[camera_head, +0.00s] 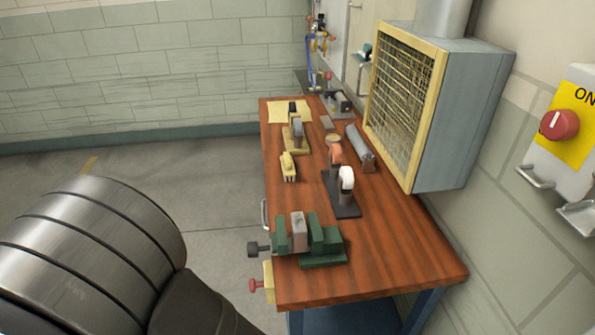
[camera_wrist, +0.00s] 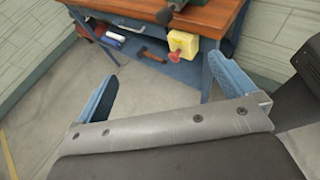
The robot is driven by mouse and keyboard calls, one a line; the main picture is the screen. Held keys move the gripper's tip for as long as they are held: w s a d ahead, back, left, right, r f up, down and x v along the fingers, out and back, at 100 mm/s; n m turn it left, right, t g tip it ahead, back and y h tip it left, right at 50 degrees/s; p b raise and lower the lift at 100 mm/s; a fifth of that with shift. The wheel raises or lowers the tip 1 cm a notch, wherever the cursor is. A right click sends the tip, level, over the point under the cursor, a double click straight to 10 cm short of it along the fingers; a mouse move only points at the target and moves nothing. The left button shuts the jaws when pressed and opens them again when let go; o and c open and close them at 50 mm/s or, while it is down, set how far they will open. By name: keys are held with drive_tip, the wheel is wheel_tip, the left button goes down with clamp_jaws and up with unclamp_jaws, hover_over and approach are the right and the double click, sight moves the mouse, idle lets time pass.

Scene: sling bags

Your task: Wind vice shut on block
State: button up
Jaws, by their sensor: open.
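The green vice (camera_head: 318,245) stands at the near end of the wooden bench. A grey block (camera_head: 298,231) stands upright between its green jaws, with a gap visible on the right side; whether it touches the left jaw I cannot tell. The vice's dark handle knob (camera_head: 258,248) sticks out past the bench's left edge. In the wrist view the dark knob (camera_wrist: 165,15) shows at the top edge, and most of the vice is cut off. My gripper (camera_wrist: 160,78) has its two blue fingers wide apart, with nothing between them, in front of and below the bench edge.
A yellow box (camera_head: 268,282) with a red knob (camera_head: 255,285) hangs on the bench side below the vice. A stand with a white wheel (camera_head: 346,178) is behind the vice. A caged heater (camera_head: 410,110) hangs on the right wall. The floor left of the bench is clear.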

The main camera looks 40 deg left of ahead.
drive_tip(key=c, duration=1.2)
drive_tip(key=shift+o, duration=0.2)
wheel_tip(320, 180, up, 9)
drive_tip(key=m+g, duration=1.4)
drive_tip(key=m, duration=1.2)
hover_over(252, 245)
drive_tip(key=shift+y, duration=0.4)
wheel_tip(252, 245, down, 17)
drive_tip(key=shift+a+r, duration=0.1)
drive_tip(key=c, duration=1)
